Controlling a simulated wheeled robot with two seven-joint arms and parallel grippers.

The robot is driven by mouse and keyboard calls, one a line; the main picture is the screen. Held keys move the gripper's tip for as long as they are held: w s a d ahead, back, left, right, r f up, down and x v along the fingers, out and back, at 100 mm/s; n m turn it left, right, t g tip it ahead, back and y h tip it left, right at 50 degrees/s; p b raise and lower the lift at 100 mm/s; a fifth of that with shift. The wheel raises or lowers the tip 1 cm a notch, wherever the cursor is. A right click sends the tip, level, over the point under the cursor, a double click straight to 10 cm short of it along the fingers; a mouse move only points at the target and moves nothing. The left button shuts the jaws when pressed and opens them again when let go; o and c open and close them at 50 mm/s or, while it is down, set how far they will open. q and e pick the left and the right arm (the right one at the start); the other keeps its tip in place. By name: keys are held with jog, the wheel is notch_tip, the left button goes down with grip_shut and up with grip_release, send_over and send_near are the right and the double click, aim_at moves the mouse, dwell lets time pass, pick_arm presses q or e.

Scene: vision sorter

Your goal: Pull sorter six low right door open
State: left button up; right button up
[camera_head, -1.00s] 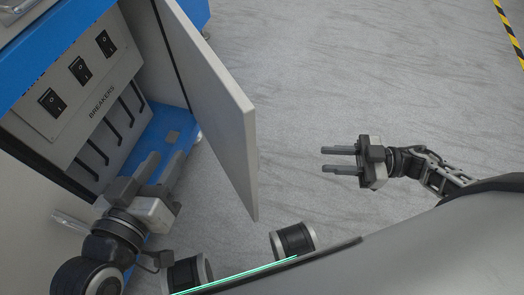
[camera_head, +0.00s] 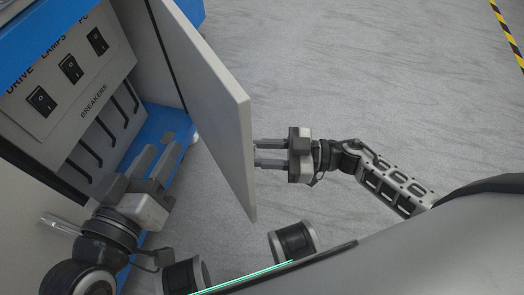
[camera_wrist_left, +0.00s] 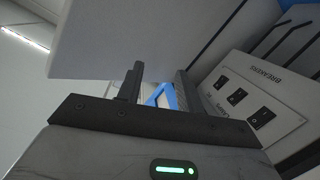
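The low right door (camera_head: 205,95) of the blue and grey sorter stands swung wide open, its free edge toward me. My left gripper (camera_head: 158,160) is open and empty on the inner side of the door, in front of the open compartment. In the left wrist view its two fingers (camera_wrist_left: 158,85) are apart, with the grey door panel (camera_wrist_left: 115,40) beyond them. My right gripper (camera_head: 270,153) is on the outer side of the door, its fingers apart and pointing at the door near its free edge. I cannot tell whether the fingertips touch the door.
Inside the compartment is a grey panel marked BREAKERS with black switches (camera_head: 70,69) and dark slots; it also shows in the left wrist view (camera_wrist_left: 240,100). A clear handle (camera_head: 60,224) shows at lower left. The grey floor (camera_head: 360,70) at right is clear, with a yellow-black stripe (camera_head: 507,28) beyond.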

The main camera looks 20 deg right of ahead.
grip_shut()
jog(key=shift+d, duration=0.15)
